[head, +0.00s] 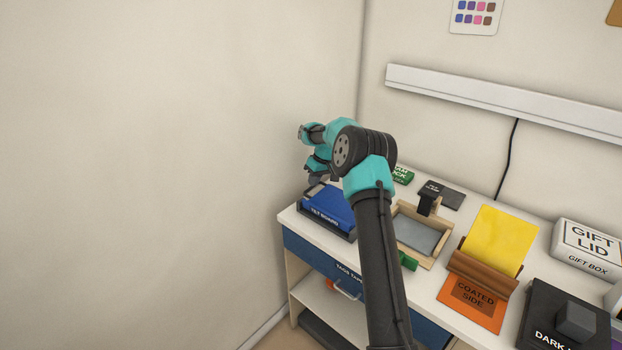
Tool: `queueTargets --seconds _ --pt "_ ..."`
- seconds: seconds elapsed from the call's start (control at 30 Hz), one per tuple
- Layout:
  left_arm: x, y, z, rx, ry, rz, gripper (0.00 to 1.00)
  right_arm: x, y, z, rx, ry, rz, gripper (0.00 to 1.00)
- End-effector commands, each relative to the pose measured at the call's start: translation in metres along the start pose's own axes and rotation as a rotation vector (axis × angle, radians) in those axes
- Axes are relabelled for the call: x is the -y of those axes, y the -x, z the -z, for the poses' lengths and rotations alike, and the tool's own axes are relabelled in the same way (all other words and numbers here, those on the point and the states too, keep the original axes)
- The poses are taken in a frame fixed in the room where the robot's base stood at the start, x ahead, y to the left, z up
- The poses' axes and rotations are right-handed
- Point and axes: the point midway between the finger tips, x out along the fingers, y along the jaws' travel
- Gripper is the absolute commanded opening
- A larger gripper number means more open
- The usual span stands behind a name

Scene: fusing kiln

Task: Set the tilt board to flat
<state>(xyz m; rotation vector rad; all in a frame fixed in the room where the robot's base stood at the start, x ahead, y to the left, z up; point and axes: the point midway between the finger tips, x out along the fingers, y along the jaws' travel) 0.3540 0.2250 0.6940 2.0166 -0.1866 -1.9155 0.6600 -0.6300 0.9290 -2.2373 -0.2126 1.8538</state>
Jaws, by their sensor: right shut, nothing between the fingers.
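The tilt board (330,205) is a blue panel on a dark base at the left end of the table, with its name on the front edge. I cannot tell its exact slope from this view. My right arm reaches over the table. My right gripper (314,180) is shut and empty at the back left of the tilt board. Its fingertips are small and partly hidden, so I cannot tell whether they touch the board. My arm hides part of the board's right side. My left gripper is not in view.
Right of my arm are a wooden frame (447,245) with a grey panel, a yellow sheet (497,240), an orange "coated side" sheet (472,296), a gift lid box (590,245) and a dark box (545,310). Walls stand left and behind.

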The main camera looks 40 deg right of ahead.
Motion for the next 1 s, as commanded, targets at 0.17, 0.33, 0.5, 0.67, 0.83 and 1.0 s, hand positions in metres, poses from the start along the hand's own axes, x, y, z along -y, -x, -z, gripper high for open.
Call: queueTargets --seconds 0.17,0.33,0.5,0.67,0.83,1.0 --pt "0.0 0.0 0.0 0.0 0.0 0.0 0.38 -0.004 -0.004 -0.001 0.001 -0.001 -0.002 0.0" --pt "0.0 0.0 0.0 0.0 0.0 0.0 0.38 -0.004 -0.004 -0.001 0.001 -0.001 -0.003 0.0" --pt "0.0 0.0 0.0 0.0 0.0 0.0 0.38 -0.004 -0.004 -0.001 0.001 -0.001 -0.003 0.0" --pt "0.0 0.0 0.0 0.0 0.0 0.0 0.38 -0.004 -0.003 -0.001 0.0 -0.001 -0.004 0.0" --pt "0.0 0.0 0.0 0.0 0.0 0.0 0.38 -0.002 0.007 0.002 -0.002 -0.002 -0.005 0.0" --pt "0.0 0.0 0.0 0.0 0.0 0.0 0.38 0.002 0.03 0.007 -0.004 -0.007 -0.006 0.0"
